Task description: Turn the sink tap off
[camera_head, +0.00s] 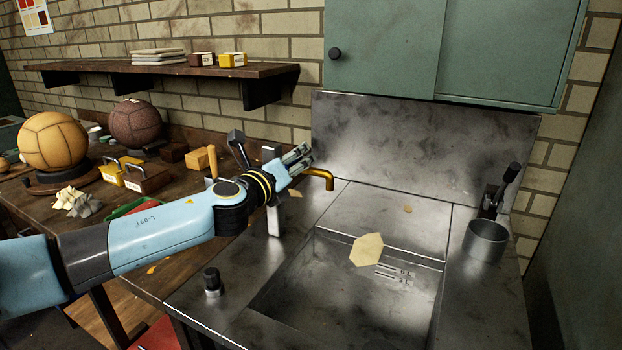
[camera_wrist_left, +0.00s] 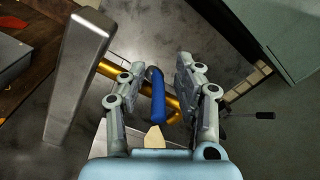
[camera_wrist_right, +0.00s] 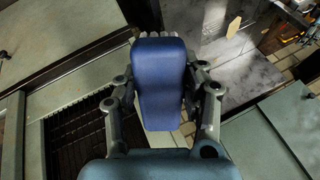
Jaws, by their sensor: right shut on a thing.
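The brass sink tap (camera_head: 318,178) curves out over the back left of the steel sink (camera_head: 318,275). In the left wrist view its brass pipe (camera_wrist_left: 109,69) runs slantwise, with a blue lever handle (camera_wrist_left: 157,100) on it. My left gripper (camera_head: 298,158) is at the tap in the head view and hides the handle there. In the left wrist view the left gripper (camera_wrist_left: 156,72) is open, one finger on each side of the blue handle, with gaps showing. My right gripper (camera_wrist_right: 160,75) is shut on a blue block-like thing (camera_wrist_right: 160,85); it is outside the head view.
A steel post (camera_head: 273,215) stands close to the left gripper. A grey cup (camera_head: 485,242) sits right of the basin, and a black-topped knob (camera_head: 211,281) stands front left. A pale leather piece (camera_head: 367,249) lies at the basin. The workbench at left is cluttered with balls and blocks.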

